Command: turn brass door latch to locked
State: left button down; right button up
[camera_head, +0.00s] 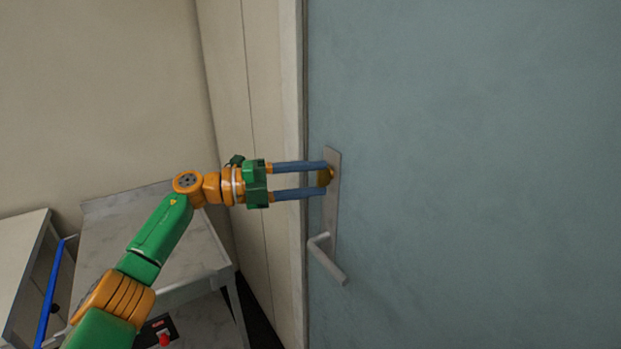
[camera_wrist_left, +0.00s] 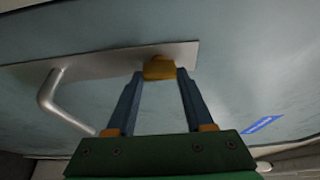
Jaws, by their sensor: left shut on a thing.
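The brass latch (camera_head: 323,177) sits on the upper part of a metal door plate (camera_head: 333,212) on the blue-grey door. My left gripper (camera_head: 325,178) reaches in from the left, with its two long blue fingers one above and one below the latch, shut on it. In the left wrist view the brass latch (camera_wrist_left: 159,68) lies between the fingertips, in front of the plate (camera_wrist_left: 110,62). The fingers hide part of the latch, and I cannot tell its exact turn. My right gripper is not in view.
A bent lever handle (camera_head: 328,262) sticks out from the plate below the latch; it also shows in the left wrist view (camera_wrist_left: 52,97). The door frame (camera_head: 291,120) is just left of the plate. A grey bench (camera_head: 150,235) stands at the lower left, beneath my arm.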

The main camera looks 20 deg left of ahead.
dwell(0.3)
pick_arm(q)
jog(key=shift+c, duration=1.4)
grip_release()
jog(key=b+v, duration=0.2)
jog(key=v, duration=0.5)
jog(key=shift+b, duration=0.35)
